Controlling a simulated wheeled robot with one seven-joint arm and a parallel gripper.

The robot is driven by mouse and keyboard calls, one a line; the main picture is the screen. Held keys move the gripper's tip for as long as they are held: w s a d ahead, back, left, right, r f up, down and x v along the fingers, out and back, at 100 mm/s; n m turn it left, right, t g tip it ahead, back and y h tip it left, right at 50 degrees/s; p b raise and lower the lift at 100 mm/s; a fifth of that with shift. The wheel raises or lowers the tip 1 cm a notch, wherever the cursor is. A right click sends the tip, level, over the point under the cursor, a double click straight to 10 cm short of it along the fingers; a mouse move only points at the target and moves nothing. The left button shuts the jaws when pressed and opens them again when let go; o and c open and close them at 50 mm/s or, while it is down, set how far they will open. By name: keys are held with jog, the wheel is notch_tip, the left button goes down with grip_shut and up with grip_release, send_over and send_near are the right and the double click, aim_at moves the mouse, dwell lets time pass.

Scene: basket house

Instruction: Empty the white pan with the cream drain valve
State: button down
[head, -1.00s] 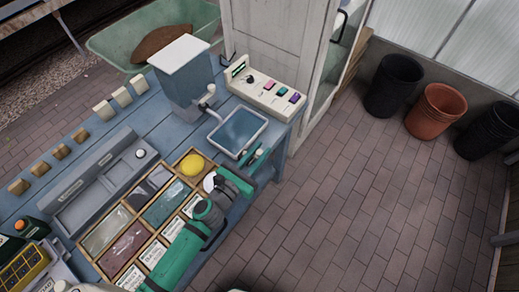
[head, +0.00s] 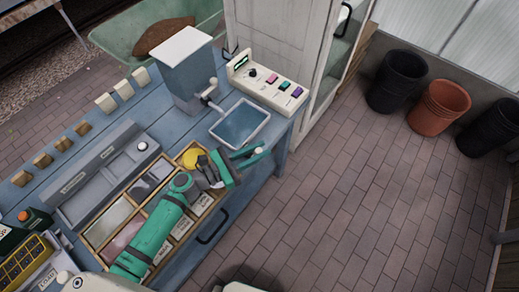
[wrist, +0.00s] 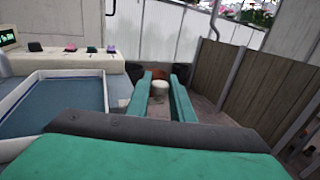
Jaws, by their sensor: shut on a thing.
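The white pan (head: 256,132) sits on the blue bench near its right end, below a spout. Its inside is dark blue; I cannot tell how much liquid it holds. Its white rim shows at the left of the wrist view (wrist: 106,94). My green gripper (head: 258,150) reaches past the pan's near right side. In the wrist view, its two fingers (wrist: 160,92) stand on either side of a small cream knob (wrist: 160,87), which looks like the drain valve, and are shut on it. The valve's lower part and any outflow are hidden.
A grey-blue tank (head: 184,70) stands behind the pan. A cream button panel (head: 268,84) lies behind and right of it. A divided wooden tray (head: 120,236) lies under my arm. The brick floor to the right is clear, up to several pots (head: 443,108).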

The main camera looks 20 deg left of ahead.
jog(key=c, duration=1.6)
grip_release()
jog(key=v, duration=1)
jog(key=shift+s+a, duration=0.2)
jog(key=shift+s, duration=0.05)
jog(key=shift+s+a, duration=0.1)
jog(key=shift+a, duration=0.05)
